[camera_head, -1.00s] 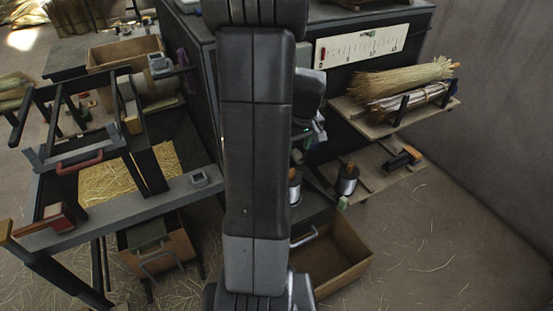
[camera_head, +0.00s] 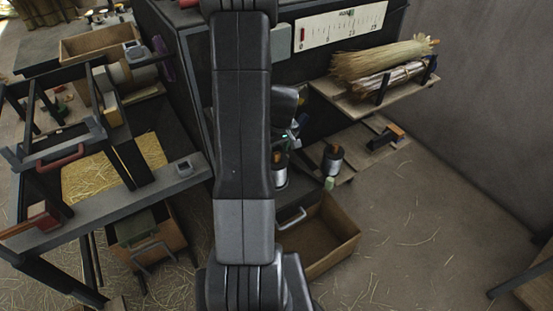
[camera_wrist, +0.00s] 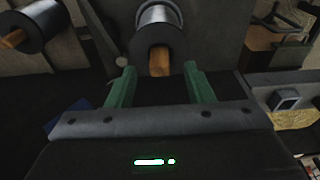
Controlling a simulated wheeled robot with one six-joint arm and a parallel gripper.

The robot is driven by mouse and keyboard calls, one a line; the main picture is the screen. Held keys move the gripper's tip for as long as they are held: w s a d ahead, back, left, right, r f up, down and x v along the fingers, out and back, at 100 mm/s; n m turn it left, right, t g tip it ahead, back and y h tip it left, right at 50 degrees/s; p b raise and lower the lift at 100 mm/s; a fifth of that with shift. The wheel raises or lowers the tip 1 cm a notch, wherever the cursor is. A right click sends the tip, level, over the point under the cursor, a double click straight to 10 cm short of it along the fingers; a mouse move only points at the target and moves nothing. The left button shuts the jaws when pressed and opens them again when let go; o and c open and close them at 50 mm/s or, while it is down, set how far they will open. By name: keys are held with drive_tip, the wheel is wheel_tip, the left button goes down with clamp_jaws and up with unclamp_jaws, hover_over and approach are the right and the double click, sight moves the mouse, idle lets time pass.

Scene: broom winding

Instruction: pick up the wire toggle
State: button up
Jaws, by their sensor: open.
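A wooden peg (camera_wrist: 159,61), which looks like the wire toggle, sticks out of the end of a dark spool wound with silvery wire (camera_wrist: 157,14) in the wrist view. My gripper (camera_wrist: 160,78) is open, with one green finger on each side of the peg. A gap shows on both sides, and I cannot tell how deep the peg lies between the fingers. In the head view, my arm hides most of my gripper and part of the near spool (camera_head: 280,174).
A second spool (camera_head: 332,161) with its own wooden peg stands on the low shelf to the right. Broom straw (camera_head: 375,60) lies on the shelf above. An open wooden drawer (camera_head: 335,245) is below. A workbench (camera_head: 110,205) stands at left. Floor at right is mostly clear.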

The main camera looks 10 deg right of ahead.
drive_tip(key=shift+w+a+f, duration=0.1)
drive_tip(key=shift+w+f, duration=0.05)
drive_tip(key=shift+f, duration=0.6)
drive_tip(key=shift+w+f, duration=0.15)
drive_tip(key=shift+f, duration=0.55)
drive_tip(key=c, duration=0.8)
drive_tip(key=shift+c, duration=0.3)
drive_tip(key=shift+r, duration=0.1)
wheel_tip(320, 180, up, 10)
drive_tip(key=shift+f, duration=0.1)
